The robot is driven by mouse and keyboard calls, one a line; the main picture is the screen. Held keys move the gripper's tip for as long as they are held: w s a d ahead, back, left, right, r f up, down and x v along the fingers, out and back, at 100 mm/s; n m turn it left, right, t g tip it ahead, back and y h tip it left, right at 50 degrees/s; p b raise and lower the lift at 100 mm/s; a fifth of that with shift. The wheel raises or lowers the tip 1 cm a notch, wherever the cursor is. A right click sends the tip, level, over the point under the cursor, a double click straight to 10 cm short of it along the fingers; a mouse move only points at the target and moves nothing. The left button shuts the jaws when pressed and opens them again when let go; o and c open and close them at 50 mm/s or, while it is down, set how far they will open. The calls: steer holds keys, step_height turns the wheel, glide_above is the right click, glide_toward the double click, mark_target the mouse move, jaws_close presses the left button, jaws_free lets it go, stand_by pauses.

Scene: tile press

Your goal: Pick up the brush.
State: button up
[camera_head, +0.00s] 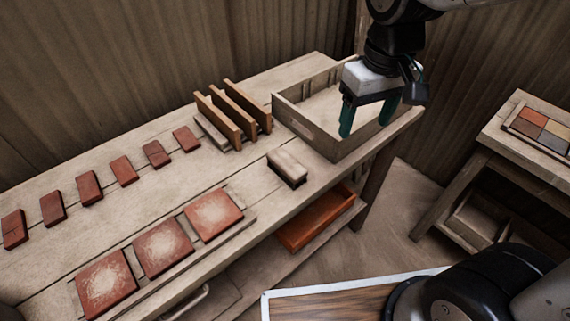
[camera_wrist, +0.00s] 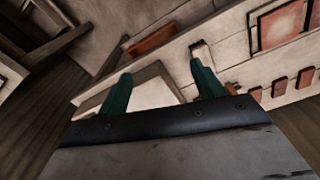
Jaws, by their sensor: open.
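The brush (camera_head: 287,167) is a small block with a pale wooden back and dark bristles below. It lies on the workbench (camera_head: 240,185), just left of the wooden box. In the wrist view the brush (camera_wrist: 200,50) shows just beyond one fingertip. My gripper (camera_head: 365,118) is open and empty, with two green fingers pointing down over the wooden box, to the right of the brush and above it. In the wrist view my gripper (camera_wrist: 162,85) has its fingers spread wide apart with nothing between them.
An open wooden box (camera_head: 304,130) stands at the bench's right end. Upright wooden boards (camera_head: 240,108) stand behind the brush. Three large dusty tiles (camera_head: 163,248) lie along the front edge, and several small red tiles (camera_head: 124,170) lie farther back. An orange tray (camera_head: 316,218) sits below the bench top.

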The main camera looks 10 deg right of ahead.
steer(key=w+a+f+n, duration=0.2)
steer(key=w+a+f, duration=0.3)
steer(key=a, duration=0.2)
steer(key=n, duration=0.1)
glide_above(287, 161)
steer(key=shift+g, duration=0.3)
steer(key=f, duration=0.5)
steer(key=shift+w+a+f, duration=0.1)
steer(key=shift+a+f, duration=0.1)
steer(key=shift+f, duration=0.1)
step_height(287, 161, down, 8)
steer(key=shift+d+r, duration=0.1)
steer(key=shift+d, duration=0.05)
steer(key=c, duration=1.1)
